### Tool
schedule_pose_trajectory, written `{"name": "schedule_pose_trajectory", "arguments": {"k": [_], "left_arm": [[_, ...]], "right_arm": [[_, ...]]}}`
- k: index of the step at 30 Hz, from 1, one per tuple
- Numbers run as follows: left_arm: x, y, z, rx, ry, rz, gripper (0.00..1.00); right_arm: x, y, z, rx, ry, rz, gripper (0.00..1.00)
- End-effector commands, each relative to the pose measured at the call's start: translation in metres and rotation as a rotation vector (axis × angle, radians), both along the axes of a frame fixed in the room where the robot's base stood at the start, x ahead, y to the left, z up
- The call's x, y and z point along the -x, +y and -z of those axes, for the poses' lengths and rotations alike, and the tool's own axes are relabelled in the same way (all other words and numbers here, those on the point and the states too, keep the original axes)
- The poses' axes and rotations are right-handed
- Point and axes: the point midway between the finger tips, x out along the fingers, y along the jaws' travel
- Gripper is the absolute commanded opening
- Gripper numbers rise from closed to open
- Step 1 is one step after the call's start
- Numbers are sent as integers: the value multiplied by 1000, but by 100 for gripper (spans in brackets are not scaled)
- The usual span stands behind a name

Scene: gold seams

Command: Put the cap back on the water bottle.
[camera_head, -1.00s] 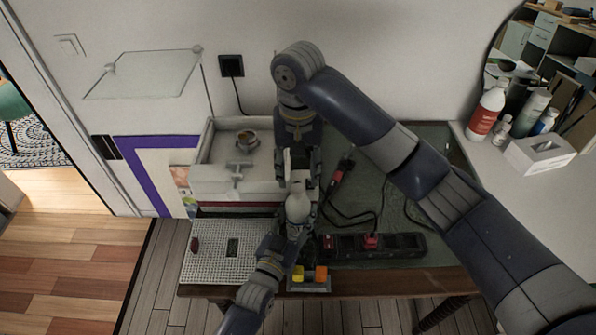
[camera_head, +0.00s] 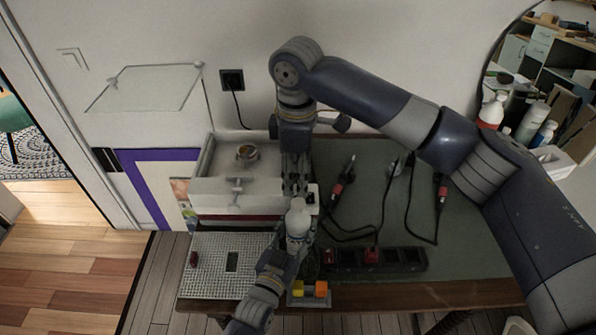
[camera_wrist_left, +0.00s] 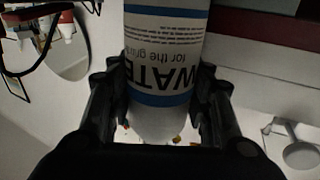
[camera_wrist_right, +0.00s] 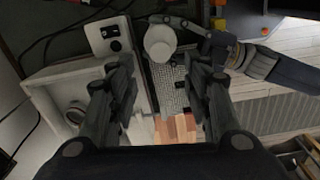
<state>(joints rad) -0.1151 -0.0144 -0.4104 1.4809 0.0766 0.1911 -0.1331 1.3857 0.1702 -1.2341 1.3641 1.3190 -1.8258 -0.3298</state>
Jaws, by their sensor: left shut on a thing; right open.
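The water bottle (camera_head: 297,220) is white with a blue-banded label and stands upright in my left gripper (camera_head: 298,240). In the left wrist view the fingers are shut around the bottle (camera_wrist_left: 165,50) near its label. My right gripper (camera_head: 297,189) is just behind and above the bottle top, its fingers pointing down. In the right wrist view its fingers are apart with nothing between them, and the bottle's round white top (camera_wrist_right: 160,40) shows beyond them. A smaller white disc shows on that top; I cannot tell whether it is the cap or the bare neck.
A white tray box (camera_head: 235,200) with a small metal cup (camera_head: 247,152) stands behind left. A perforated plate (camera_head: 212,268) lies at the front left. A power strip (camera_head: 385,260), cables and yellow and orange blocks (camera_head: 308,288) are near. The green mat (camera_head: 400,215) has bare areas on the right.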

Motion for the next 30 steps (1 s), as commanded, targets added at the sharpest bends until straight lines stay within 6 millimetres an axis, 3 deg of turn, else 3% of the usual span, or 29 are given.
{"name": "schedule_pose_trajectory", "arguments": {"k": [6,17,23,30], "left_arm": [[0,0,0,0,-1,0,0],[0,0,0,0,-1,0,0],[0,0,0,0,-1,0,0],[0,0,0,0,-1,0,0]], "right_arm": [[0,-2,-2,0,3,-107,45],[0,-1,-1,0,4,-112,45],[0,-2,19,1,6,-111,45],[1,-2,57,2,5,-111,45]]}}
